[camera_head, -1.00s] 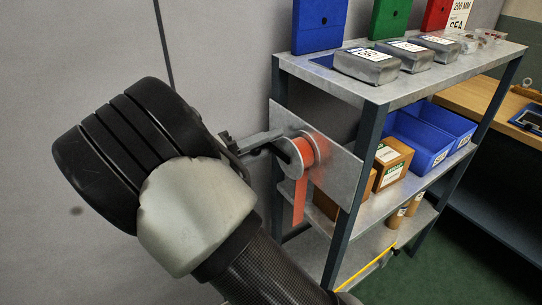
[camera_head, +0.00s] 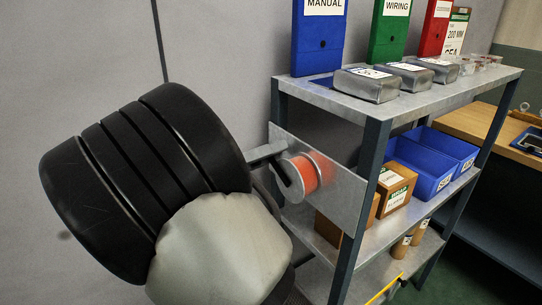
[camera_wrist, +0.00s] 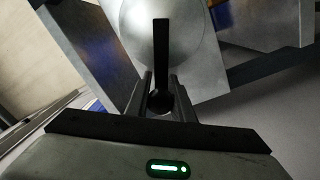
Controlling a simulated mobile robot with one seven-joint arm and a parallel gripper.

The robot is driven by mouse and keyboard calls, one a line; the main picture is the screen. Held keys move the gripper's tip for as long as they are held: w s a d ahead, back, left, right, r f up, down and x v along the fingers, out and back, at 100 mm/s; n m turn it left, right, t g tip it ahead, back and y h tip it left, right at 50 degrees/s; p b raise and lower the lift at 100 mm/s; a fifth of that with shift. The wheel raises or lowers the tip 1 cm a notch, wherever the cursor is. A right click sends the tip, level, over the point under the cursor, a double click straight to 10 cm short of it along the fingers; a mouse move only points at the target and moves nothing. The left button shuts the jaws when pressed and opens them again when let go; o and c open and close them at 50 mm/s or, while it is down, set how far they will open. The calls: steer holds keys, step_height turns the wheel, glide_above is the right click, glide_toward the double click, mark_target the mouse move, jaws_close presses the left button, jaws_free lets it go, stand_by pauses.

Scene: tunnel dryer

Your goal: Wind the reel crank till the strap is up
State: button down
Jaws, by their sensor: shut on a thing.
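The reel (camera_head: 326,164) is mounted on a grey metal plate (camera_head: 346,200) at the left end of the shelf unit. The orange strap (camera_head: 307,175) lies wound around it, and no hanging tail shows below it. The black crank arm (camera_head: 281,174) sits on the reel's near face. In the wrist view the reel's silver disc (camera_wrist: 190,38) is ahead, with the crank arm (camera_wrist: 162,45) standing upright over it. My gripper (camera_wrist: 161,100) is shut on the dark crank knob at the arm's lower end. In the head view my own arm hides most of the gripper.
The grey shelf unit (camera_head: 377,130) carries upright binders (camera_head: 318,45), metal tins (camera_head: 367,84), blue bins (camera_head: 434,172) and brown boxes (camera_head: 397,187). A wooden bench (camera_head: 480,122) is at the right. A plain grey wall (camera_head: 215,45) stands behind my arm.

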steer(key=c, duration=1.5)
jaws_free()
steer(key=shift+c, duration=0.2)
steer(key=r+p+v, duration=0.1)
steer(key=p+v, duration=0.1)
steer(key=v, duration=1.5)
steer(key=shift+s+f, duration=0.25)
steer(key=shift+f, duration=0.2)
steer(key=shift+a, duration=0.15)
